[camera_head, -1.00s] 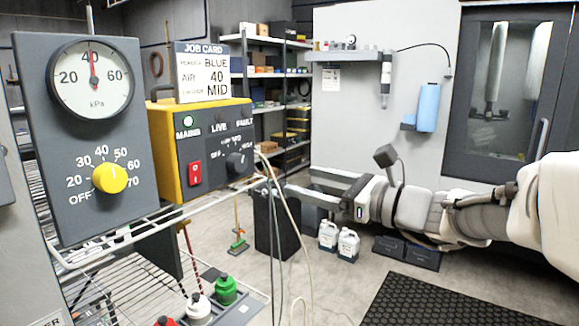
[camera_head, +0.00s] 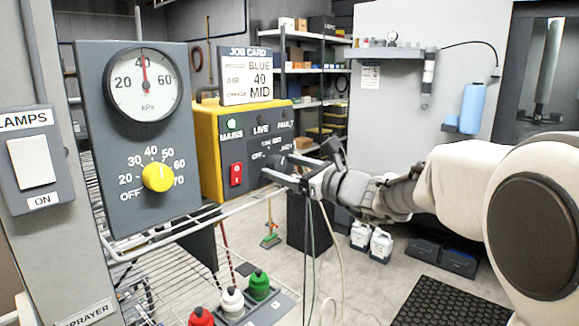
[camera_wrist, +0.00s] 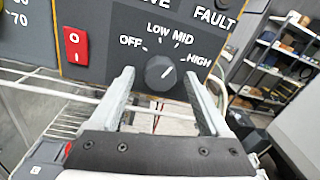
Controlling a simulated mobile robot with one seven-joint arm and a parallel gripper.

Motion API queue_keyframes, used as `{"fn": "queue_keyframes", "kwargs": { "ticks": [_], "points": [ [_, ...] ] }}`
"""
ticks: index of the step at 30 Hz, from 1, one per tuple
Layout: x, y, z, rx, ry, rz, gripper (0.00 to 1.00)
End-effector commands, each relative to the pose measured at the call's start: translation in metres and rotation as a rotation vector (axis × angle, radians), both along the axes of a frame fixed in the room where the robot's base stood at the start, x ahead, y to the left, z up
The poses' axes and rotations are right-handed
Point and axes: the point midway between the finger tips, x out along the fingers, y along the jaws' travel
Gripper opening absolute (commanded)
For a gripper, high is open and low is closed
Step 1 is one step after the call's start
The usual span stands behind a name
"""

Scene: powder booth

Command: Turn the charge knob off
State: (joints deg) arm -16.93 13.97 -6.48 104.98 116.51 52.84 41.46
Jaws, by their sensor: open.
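The charge knob (camera_wrist: 160,73) is a dark round knob on the grey front of the yellow control box (camera_head: 207,150). In the wrist view its white pointer line slants up and right, toward the MID and HIGH side of the OFF, LOW, MID, HIGH scale. My gripper (camera_wrist: 161,76) is open, with one finger on each side of the knob in that view. A gap shows between each finger and the knob; how far the tips reach in depth I cannot tell. In the head view my gripper (camera_head: 276,167) is at the box's right side and hides the knob.
A red switch (camera_wrist: 76,46) sits left of the knob. A grey panel with a gauge (camera_head: 143,84) and yellow dial (camera_head: 158,177) stands left of the box. A wire rack (camera_head: 165,265) with bottles lies below. Hoses (camera_head: 343,262) hang below my gripper.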

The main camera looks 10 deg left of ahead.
Motion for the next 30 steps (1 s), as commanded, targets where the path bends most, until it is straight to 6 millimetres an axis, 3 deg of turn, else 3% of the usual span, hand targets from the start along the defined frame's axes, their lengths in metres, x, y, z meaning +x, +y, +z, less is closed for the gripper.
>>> {"fn": "queue_keyframes", "kwargs": {
  "ticks": [6,7,20,30],
  "points": [
    [0.0002,0.0002,-0.0002,0.0,0.0,0.0,0.8],
    [0.0002,0.0002,-0.0002,0.0,0.0,0.0,0.76],
    [0.0001,-0.0002,-0.0002,0.0,0.0,0.0,0.0],
    [0.0001,-0.0004,-0.0033,-0.021,-0.037,-0.001,0.0]
  ]
}}
